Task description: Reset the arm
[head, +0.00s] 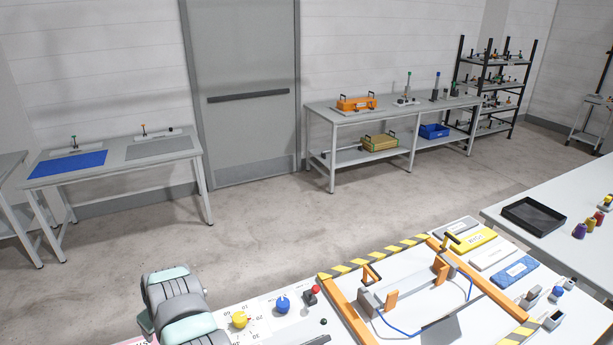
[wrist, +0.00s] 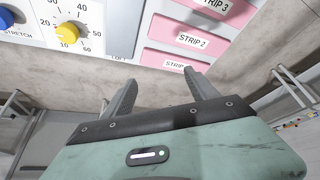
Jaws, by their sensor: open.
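In the wrist view my gripper (wrist: 162,95) is open, its two grey fingers spread apart with nothing between them. Beyond the fingers is a panel with a yellow dial (wrist: 67,33) marked with numbers and pink plates, among them one labelled STRIP 2 (wrist: 188,40). The fingers appear apart from the panel. In the head view my arm's grey and pale green part is at the bottom, left of the panel; the fingertips cannot be made out there. The yellow dial (head: 239,320), a blue knob (head: 283,305) and a red-topped lever (head: 314,291) stand on the panel.
Right of the dials is an orange frame (head: 350,313) with striped edges and a grey clamp bar. Several labelled pads, one of them yellow (head: 474,241), lie beyond it. A black tray (head: 534,216) sits on the right table. Open floor (head: 270,230) lies behind the panel.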

